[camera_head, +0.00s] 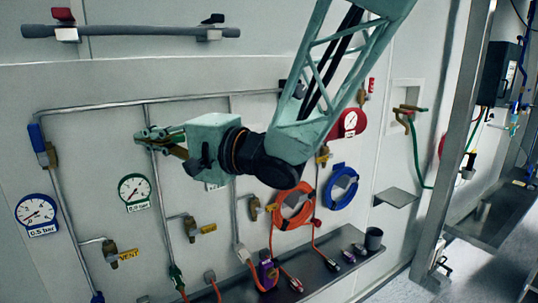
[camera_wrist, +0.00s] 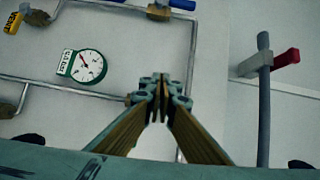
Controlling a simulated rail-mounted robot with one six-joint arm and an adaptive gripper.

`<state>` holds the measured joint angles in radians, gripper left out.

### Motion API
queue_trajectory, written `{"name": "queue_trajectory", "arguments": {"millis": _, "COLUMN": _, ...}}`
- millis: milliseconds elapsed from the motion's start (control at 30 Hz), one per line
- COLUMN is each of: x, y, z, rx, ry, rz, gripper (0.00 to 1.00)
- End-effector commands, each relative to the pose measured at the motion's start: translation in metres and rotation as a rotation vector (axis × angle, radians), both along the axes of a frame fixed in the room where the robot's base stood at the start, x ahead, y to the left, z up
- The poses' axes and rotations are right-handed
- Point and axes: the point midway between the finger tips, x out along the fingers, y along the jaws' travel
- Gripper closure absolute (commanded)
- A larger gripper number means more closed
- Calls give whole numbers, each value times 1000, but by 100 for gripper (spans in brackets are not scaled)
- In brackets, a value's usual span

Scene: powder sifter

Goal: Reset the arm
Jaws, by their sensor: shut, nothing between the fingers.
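My arm reaches in from the top of the head view. Part of the panel behind my arm is hidden.
The wall carries a green gauge (camera_head: 134,192), a blue gauge (camera_head: 37,214) and a red gauge (camera_head: 349,123). Orange (camera_head: 293,207) and blue (camera_head: 341,188) hose coils hang at the right. A grey shelf (camera_head: 328,262) juts out below. A handrail (camera_head: 130,30) runs above.

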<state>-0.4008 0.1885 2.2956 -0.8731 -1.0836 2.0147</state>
Motion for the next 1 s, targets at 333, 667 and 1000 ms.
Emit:
{"name": "queue_trajectory", "arguments": {"millis": 333, "x": 67, "y": -82, "z": -49, "rx": -126, "ry": -42, "rz": -253, "gripper": 100}}
{"name": "queue_trajectory", "arguments": {"millis": 667, "x": 84, "y": -179, "z": -70, "rx": -378, "ry": -130, "rz": -450, "gripper": 100}}
{"name": "queue_trajectory", "arguments": {"millis": 1000, "x": 65, "y": -278, "z": -95, "rx": -671, "ry": -173, "rz": -570, "gripper": 100}}
